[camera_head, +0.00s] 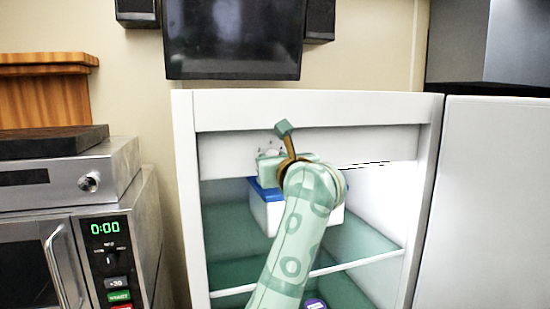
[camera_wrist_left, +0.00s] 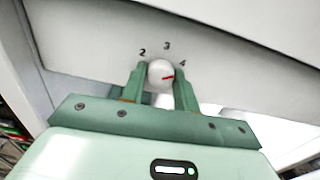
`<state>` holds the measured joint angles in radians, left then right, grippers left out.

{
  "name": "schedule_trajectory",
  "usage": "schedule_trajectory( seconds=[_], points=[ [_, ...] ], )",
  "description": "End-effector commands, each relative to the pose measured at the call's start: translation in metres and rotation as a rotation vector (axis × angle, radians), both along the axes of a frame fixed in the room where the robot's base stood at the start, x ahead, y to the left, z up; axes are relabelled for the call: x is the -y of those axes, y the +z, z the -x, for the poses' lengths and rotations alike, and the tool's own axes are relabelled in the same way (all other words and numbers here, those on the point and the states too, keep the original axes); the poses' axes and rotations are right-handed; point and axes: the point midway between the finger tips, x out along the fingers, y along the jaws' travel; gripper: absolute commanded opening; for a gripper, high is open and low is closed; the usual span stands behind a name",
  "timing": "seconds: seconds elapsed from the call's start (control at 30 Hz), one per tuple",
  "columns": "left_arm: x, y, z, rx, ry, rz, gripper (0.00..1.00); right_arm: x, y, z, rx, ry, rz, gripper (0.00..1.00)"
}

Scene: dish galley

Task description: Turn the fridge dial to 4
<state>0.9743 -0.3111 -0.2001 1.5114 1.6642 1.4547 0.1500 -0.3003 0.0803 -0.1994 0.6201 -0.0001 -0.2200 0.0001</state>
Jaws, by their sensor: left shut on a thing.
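The fridge dial (camera_wrist_left: 159,71) is a round white knob with a red pointer line, on the white panel (camera_wrist_left: 225,40) inside the fridge. Numbers 2, 3 and 4 show around it in the left wrist view. The red line points right and slightly up, to the 4 side; I cannot tell if it lines up exactly with 4. My left gripper (camera_wrist_left: 161,75) is shut on the dial, one green finger on each side. In the head view my left gripper (camera_head: 268,157) is at the panel, and it hides the dial. My right gripper is not in view.
The fridge (camera_head: 184,190) stands open. A white box with a blue lid (camera_head: 266,212) is inside, behind my arm, above a shelf edge (camera_head: 358,263). A purple-topped item (camera_head: 315,304) is lower down. A microwave (camera_head: 105,255) stands left, and the fridge door (camera_head: 490,200) is right.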

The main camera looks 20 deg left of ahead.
Motion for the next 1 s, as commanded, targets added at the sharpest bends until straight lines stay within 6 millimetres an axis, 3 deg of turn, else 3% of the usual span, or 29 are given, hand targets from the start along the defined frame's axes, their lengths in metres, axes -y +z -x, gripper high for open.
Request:
schedule_trajectory(
  seconds=[0.6,0.63,0.7,1.0],
  points=[
    [0.0004,-0.0028,-0.0005,-0.026,-0.001,-0.028,0.07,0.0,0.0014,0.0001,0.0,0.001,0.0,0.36],
    [0.0004,-0.0028,-0.0005,-0.026,-0.001,-0.028,0.39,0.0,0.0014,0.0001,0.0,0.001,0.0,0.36],
    [0.0003,-0.0024,-0.0004,-0.025,-0.001,-0.029,0.51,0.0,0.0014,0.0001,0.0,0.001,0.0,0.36],
    [0.0016,-0.0013,0.0014,-0.022,-0.001,-0.029,0.51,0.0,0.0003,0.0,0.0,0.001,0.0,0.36]
  ],
)
